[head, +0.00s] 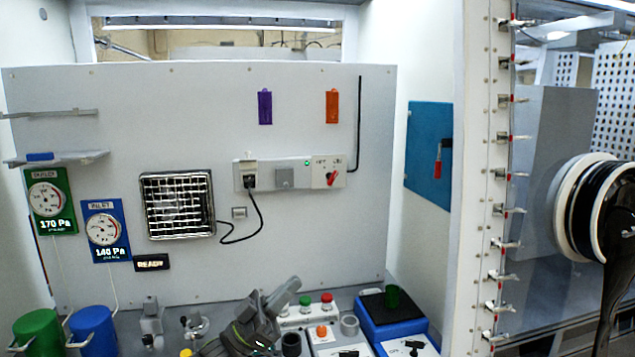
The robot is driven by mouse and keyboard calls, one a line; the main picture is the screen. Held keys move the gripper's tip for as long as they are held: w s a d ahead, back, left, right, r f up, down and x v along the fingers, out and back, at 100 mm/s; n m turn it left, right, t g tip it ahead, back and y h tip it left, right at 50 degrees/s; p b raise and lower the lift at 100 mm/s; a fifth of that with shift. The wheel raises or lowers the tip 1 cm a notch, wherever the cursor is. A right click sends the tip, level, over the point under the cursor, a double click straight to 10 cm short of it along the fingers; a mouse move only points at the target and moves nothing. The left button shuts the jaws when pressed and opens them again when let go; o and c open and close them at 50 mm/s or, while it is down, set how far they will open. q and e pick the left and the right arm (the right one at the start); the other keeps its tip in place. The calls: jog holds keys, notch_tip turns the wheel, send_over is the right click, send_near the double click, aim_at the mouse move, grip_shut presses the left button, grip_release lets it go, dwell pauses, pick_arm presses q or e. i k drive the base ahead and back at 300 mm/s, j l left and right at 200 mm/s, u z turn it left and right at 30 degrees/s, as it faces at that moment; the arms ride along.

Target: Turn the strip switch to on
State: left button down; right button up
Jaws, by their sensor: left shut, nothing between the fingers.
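The power strip (267,177) is a long pale box fixed on the back panel. Its red switch (332,179) sits at the right end, below small OFF and ON labels. The red lever looks slanted, upper end to the right; its exact setting is too small to tell. A small green light shows on the strip. A black plug (250,181) sits in the left socket, its cable hanging down. My left gripper (289,287) is shut and empty, low in front of the panel, below the strip and apart from it. My right gripper is out of view.
A wire-grid vent (178,204) is left of the strip. Pressure gauges (105,230) hang farther left. Below are green and red buttons (327,302) and a blue device (387,318). A black glove port (590,212) is at right. The panel around the switch is clear.

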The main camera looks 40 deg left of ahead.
aim_at(332, 177)
jog(key=i+j, duration=0.95)
jog(key=j, duration=0.2)
